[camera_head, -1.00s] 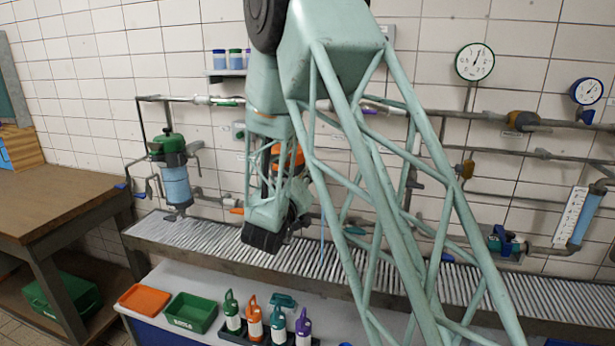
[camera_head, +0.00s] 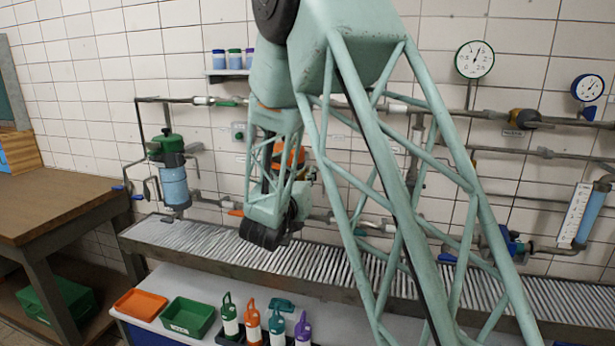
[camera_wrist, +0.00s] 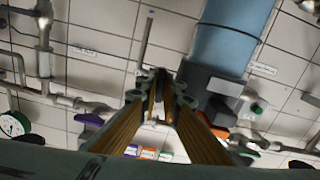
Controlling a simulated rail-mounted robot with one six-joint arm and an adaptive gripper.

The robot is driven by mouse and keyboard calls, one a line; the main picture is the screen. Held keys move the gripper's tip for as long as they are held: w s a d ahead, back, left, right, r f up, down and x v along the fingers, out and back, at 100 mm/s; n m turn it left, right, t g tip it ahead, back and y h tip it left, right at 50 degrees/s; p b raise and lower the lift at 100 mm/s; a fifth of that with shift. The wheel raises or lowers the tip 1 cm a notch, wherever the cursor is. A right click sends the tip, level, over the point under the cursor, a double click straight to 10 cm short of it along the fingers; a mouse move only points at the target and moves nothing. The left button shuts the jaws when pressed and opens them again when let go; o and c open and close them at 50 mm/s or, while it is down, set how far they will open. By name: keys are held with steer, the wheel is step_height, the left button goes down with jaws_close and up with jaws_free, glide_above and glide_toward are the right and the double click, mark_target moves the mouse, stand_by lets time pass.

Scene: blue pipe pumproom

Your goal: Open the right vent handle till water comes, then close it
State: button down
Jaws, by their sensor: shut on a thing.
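In the wrist view, which appears upside down, my gripper (camera_wrist: 160,88) has its two long fingers converging, with the tips close together. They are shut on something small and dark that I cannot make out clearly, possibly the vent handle. A thin grey rod (camera_wrist: 147,42) runs up beside the fingertips. A blue filter cylinder (camera_wrist: 232,38) with a grey collar (camera_wrist: 208,82) is just right of them. In the head view, the orange filter top (camera_head: 290,155) is partly behind my arm, which hides my fingertips and the handle. No stream of water can be made out.
A green-topped filter (camera_head: 170,145) stands left. A slatted drain trough (camera_head: 200,240) runs below the pipes. Bottles (camera_head: 252,325) and trays (camera_head: 190,316) are in front. Two gauges (camera_head: 474,60) hang right. A green handle (camera_wrist: 258,106) and purple part (camera_wrist: 88,118) flank the fingers.

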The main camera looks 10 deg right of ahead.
steer(key=shift+m, duration=0.8)
steer(key=c, duration=3.1)
jaws_free()
steer(key=shift+s, duration=0.1)
steer(key=v, duration=1.1)
steer(key=shift+s+a, duration=0.15)
steer(key=shift+s, duration=0.2)
steer(key=shift+r+y, duration=0.2)
steer(key=shift+y, duration=0.1)
